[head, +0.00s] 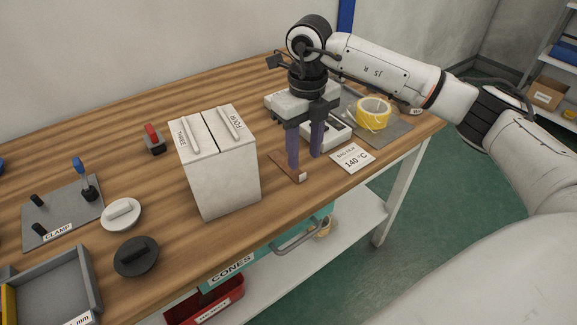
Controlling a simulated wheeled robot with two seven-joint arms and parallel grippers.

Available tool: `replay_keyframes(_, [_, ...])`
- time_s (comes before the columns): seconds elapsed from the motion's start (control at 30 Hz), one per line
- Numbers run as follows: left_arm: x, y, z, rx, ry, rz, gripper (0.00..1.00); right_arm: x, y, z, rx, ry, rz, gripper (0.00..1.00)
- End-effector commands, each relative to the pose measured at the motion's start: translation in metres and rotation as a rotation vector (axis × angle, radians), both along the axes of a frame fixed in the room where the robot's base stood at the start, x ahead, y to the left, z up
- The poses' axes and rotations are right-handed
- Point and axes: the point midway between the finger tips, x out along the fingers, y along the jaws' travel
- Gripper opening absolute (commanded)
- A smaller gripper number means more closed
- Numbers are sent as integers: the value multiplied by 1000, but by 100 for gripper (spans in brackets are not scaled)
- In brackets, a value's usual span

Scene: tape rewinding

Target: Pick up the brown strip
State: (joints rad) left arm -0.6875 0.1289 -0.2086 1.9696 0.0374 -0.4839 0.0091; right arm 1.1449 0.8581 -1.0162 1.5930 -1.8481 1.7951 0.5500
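The brown strip (282,165) lies flat on the wooden table, right of the white two-lidded box, with a small pale piece at its near end. My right gripper (305,162) points down over it with its two purple fingers apart and nothing visible between them. The left finger overlaps part of the strip in the head view; whether it touches the strip I cannot tell. The other finger is to the right of the strip. My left gripper is not in view.
The white box (222,178) stands close left of the strip. A white 140 °C card (352,159) lies to the right. A yellow tape roll (373,113) and a grey-white device (338,128) are behind. The table's front edge is near; bare wood lies in front of the strip.

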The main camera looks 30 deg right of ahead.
Motion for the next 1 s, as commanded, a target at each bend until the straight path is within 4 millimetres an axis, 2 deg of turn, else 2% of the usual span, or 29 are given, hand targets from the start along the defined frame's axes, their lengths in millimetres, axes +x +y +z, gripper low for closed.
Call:
replay_keyframes(0.13, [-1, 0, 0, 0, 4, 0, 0, -1, 1, -12, 1, 2, 0, 38])
replay_keyframes(0.4, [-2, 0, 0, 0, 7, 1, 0, -2, 2, -50, 3, 2, 0, 38])
replay_keyframes(0.7, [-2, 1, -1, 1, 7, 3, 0, -1, 2, -56, 2, -2, 2, 38])
replay_keyframes(0.77, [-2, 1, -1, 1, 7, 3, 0, -1, 2, -56, 2, -2, 2, 29])
replay_keyframes(0.93, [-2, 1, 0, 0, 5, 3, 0, -1, 3, -56, 3, -2, 2, 0])
replay_keyframes(1.0, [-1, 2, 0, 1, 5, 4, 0, -1, 3, -56, 3, -2, 2, 0])
